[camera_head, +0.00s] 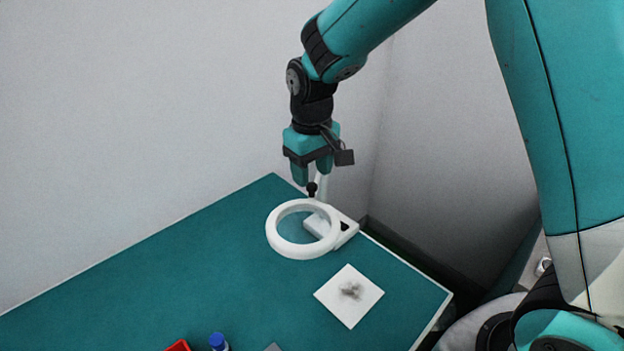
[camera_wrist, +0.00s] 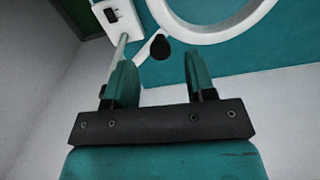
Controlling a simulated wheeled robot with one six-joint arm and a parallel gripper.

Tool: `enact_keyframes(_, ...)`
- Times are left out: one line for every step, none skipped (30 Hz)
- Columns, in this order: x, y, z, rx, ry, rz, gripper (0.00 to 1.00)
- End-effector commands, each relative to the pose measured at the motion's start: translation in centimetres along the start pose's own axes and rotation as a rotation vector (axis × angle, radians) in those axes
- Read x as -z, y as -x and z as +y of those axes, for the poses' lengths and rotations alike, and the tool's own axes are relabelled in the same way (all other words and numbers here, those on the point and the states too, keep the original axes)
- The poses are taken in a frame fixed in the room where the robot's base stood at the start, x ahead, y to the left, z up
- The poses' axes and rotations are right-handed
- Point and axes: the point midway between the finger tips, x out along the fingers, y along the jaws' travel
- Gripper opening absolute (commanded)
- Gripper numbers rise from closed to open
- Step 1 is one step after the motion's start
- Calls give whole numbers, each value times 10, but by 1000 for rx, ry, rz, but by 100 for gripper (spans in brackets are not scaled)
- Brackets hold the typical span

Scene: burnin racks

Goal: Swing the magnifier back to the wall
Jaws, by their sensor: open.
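The magnifier (camera_head: 278,240) is a white ring on a white stand, near the back corner of the teal table. Its ring reaches out over the table, apart from the wall. A black knob (camera_head: 312,188) sits at the ring's wall-side edge; it also shows in the wrist view (camera_wrist: 160,48), just beyond and between the fingertips. My gripper (camera_head: 313,178) points down above the knob, open and empty. In the wrist view its two teal fingers (camera_wrist: 158,68) stand apart.
A white square pad (camera_head: 349,296) with a grey smudge lies in front of the magnifier. A blue-capped item (camera_head: 218,341) and a red item (camera_head: 178,346) show at the bottom edge. Walls stand close behind the table (camera_head: 130,285). The table's left part is clear.

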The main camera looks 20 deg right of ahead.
Motion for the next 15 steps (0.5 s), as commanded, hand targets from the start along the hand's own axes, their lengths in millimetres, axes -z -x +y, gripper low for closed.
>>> enact_keyframes(-1,-8,0,1,0,-5,50)
enact_keyframes(-1,-13,0,1,0,-5,50)
enact_keyframes(-1,-19,0,0,0,-4,50)
enact_keyframes(-1,-23,0,1,0,-4,50)
enact_keyframes(-1,-27,0,0,0,-3,50)
enact_keyframes(0,-31,0,0,0,-2,50)
enact_keyframes(0,-34,0,0,0,-3,50)
enact_keyframes(0,-36,0,0,0,-1,50)
enact_keyframes(0,-38,0,0,0,0,50)
enact_keyframes(0,-39,0,0,0,0,50)
enact_keyframes(0,-40,0,0,0,0,50)
enact_keyframes(0,-41,0,0,0,1,50)
enact_keyframes(0,-42,0,0,0,1,50)
enact_keyframes(0,-42,0,0,0,1,50)
enact_keyframes(0,-42,0,0,0,1,50)
